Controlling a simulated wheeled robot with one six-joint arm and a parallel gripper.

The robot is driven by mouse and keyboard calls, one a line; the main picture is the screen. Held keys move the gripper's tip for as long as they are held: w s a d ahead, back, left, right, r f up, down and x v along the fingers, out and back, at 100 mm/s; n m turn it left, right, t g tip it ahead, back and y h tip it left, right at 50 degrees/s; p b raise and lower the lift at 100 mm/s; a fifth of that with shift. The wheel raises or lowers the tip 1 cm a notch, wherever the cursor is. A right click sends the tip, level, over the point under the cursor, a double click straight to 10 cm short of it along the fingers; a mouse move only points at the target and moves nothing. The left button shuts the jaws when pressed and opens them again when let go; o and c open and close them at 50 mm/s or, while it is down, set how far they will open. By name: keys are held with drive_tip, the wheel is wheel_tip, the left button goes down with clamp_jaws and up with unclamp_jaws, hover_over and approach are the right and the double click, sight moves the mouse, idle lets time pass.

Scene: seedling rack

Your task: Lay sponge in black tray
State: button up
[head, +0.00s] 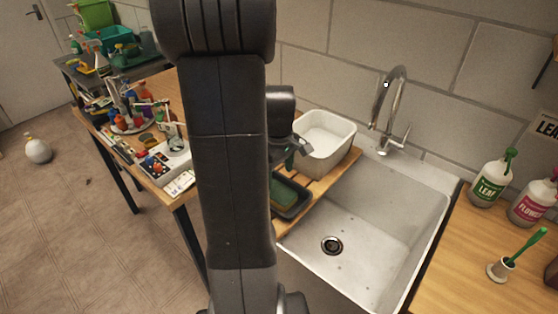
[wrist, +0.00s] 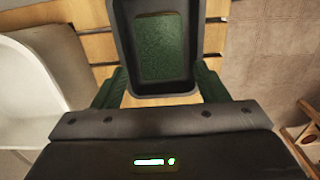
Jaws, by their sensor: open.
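A green sponge (wrist: 160,46) lies flat inside the black tray (wrist: 160,88) in the wrist view. In the head view the sponge (head: 285,193) and the tray (head: 297,210) show partly, behind my arm, on the wooden slats beside the sink. My gripper (wrist: 160,90) is open, its two green fingers apart on either side of the tray's near end in the wrist view. Nothing is between the fingers except the view of the tray. In the head view my gripper (head: 297,150) is partly hidden by my arm, close to the white basin.
A white basin (head: 345,153) stands on the slats behind the tray. The sink (head: 375,215) with its tap (head: 385,100) is to the right. A cluttered wooden bench is at the left. Bottles (head: 488,180) stand on the right counter.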

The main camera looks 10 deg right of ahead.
sight(279, 191)
drive_tip(key=shift+r, duration=2.2)
wheel_tip(279, 191, down, 12)
drive_tip(key=shift+f, duration=0.1)
drive_tip(key=shift+w+r, duration=0.1)
drive_tip(key=shift+r, duration=0.6)
